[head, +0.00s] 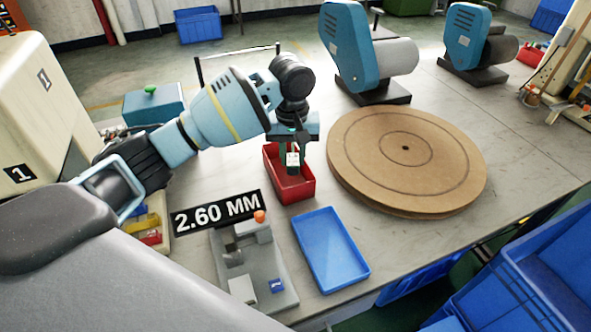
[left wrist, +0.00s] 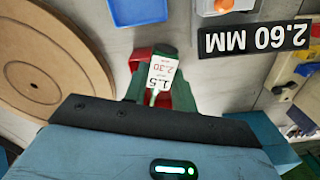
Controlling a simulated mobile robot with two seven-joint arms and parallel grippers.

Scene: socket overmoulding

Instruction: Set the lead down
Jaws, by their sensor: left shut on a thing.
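My left gripper (head: 292,163) points down over the red bin (head: 303,188) in the middle of the bench. It is shut on the lead, whose white tag (head: 292,159) shows between the fingers. In the left wrist view the tag (left wrist: 163,73) reads 1.5 and 2.30, between the green fingers of my left gripper (left wrist: 160,60). The rest of the lead is mostly hidden. Part of the red bin (left wrist: 143,54) shows behind the fingers there. I cannot tell whether the lead touches the bin. My right gripper is not in view.
A blue tray (head: 331,249) lies in front of the bin. Left of it stand a grey fixture (head: 262,277) with an orange knob and a black 2.60 MM sign (head: 216,212). A round wooden turntable (head: 405,160) is on the right. Blue machines (head: 346,45) stand behind.

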